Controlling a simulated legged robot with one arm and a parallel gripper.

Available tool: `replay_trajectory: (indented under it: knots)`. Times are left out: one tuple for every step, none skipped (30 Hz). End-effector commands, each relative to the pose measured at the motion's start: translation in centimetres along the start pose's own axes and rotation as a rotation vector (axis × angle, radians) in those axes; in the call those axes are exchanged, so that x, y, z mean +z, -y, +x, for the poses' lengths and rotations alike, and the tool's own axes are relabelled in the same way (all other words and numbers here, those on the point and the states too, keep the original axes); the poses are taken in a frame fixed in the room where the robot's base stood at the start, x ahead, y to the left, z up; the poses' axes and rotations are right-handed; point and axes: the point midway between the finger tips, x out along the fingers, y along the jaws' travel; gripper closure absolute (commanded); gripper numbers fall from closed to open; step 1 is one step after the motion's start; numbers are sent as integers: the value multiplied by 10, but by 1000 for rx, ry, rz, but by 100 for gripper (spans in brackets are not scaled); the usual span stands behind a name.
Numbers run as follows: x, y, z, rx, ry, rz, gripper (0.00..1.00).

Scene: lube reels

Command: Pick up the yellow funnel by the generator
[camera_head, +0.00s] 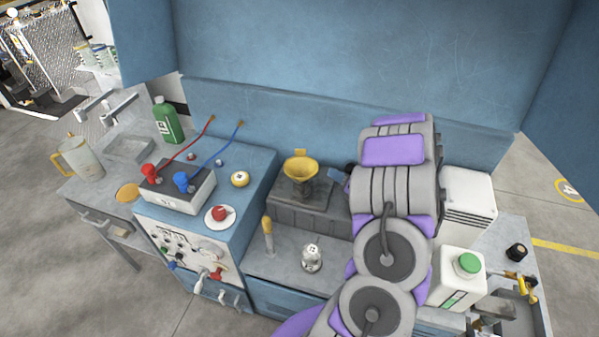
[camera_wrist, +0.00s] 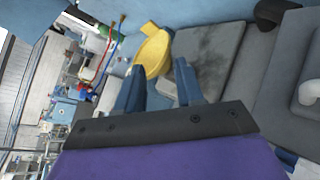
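The yellow funnel (camera_head: 301,170) stands on a dark grey box-shaped block on the blue workbench, in the middle of the head view. It also shows in the wrist view (camera_wrist: 153,50), just beyond my fingertips. My gripper (camera_wrist: 158,75) is open, with its two blue fingers apart and nothing between them. In the head view only a blue finger part (camera_head: 338,175) shows, to the right of the funnel; my arm hides the rest. I see no contact between the fingers and the funnel.
The dark grey block (camera_head: 290,208) is under the funnel. A panel with red and blue clamps (camera_head: 181,182) stands to the left, and a green bottle (camera_head: 166,120) farther left. A white jug with green cap (camera_head: 461,278) stands at right. A blue wall rises behind.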

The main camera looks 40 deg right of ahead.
Motion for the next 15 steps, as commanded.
replay_trajectory:
  knots:
    - [-1,0,10,6,0,3,63]
    - [0,0,16,7,1,4,63]
    - [0,2,24,6,0,4,63]
    - [0,3,29,5,-1,4,63]
    - [0,3,35,6,-2,4,63]
    - [1,4,42,6,0,6,63]
    - [1,4,47,6,-1,6,63]
    - [0,4,53,6,-2,6,63]
    - [0,5,60,4,-2,7,63]
    - [0,5,65,4,-3,7,63]
    - [0,5,70,4,-2,7,63]
    - [0,5,76,5,-1,7,63]
    - [1,5,79,5,0,6,63]
    - [1,5,82,4,-1,6,63]
    - [0,5,85,3,-1,5,63]
